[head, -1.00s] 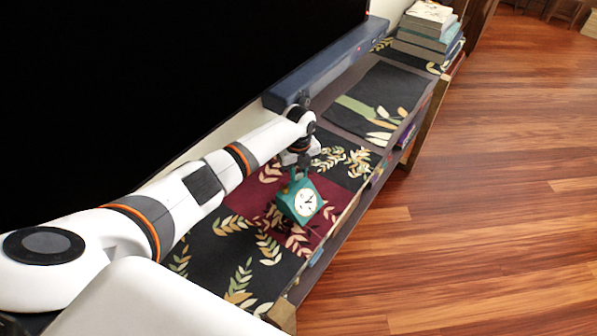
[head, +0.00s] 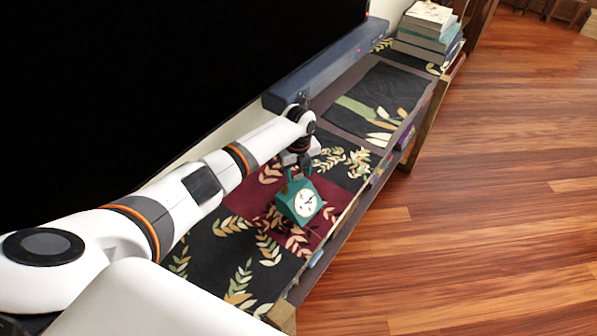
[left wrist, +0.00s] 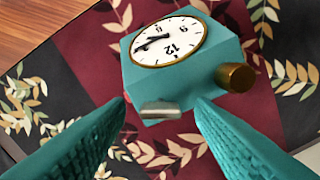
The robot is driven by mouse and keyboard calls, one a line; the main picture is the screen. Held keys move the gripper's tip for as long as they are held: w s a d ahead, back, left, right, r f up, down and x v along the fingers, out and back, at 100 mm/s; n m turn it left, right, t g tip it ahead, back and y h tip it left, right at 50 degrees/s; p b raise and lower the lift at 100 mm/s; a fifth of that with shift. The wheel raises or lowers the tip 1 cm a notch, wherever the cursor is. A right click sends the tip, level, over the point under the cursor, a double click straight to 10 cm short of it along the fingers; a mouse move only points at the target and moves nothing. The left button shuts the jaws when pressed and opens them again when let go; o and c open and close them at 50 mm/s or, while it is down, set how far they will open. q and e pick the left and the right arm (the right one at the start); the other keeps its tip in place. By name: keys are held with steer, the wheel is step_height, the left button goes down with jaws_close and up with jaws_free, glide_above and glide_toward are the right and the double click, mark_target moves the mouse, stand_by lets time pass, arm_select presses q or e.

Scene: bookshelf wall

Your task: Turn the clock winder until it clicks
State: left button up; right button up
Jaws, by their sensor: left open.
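A teal clock (head: 299,202) with a white face stands on the patterned shelf top, and it shows close up in the left wrist view (left wrist: 190,76). A brass knob (left wrist: 236,77) sticks out of one side. A grey metal tab (left wrist: 160,110) sits on the body's near side; I cannot tell which of these is the winder. My left gripper (head: 299,174) is right over the clock. Its teal fingers (left wrist: 163,106) are open, one on each side of the grey tab, with the brass knob outside them. Contact is unclear. My right gripper is not in view.
A long blue bar (head: 328,66) lies along the back of the shelf. A stack of books (head: 428,36) stands at the far end. A dark leaf-patterned mat (head: 378,98) lies on the shelf between. The wooden floor (head: 480,200) to the right is clear.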

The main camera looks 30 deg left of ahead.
mark_target(298, 175)
arm_select(q)
step_height(298, 175, up, 12)
steer(key=shift+b, duration=0.3)
steer(key=shift+f, duration=0.15)
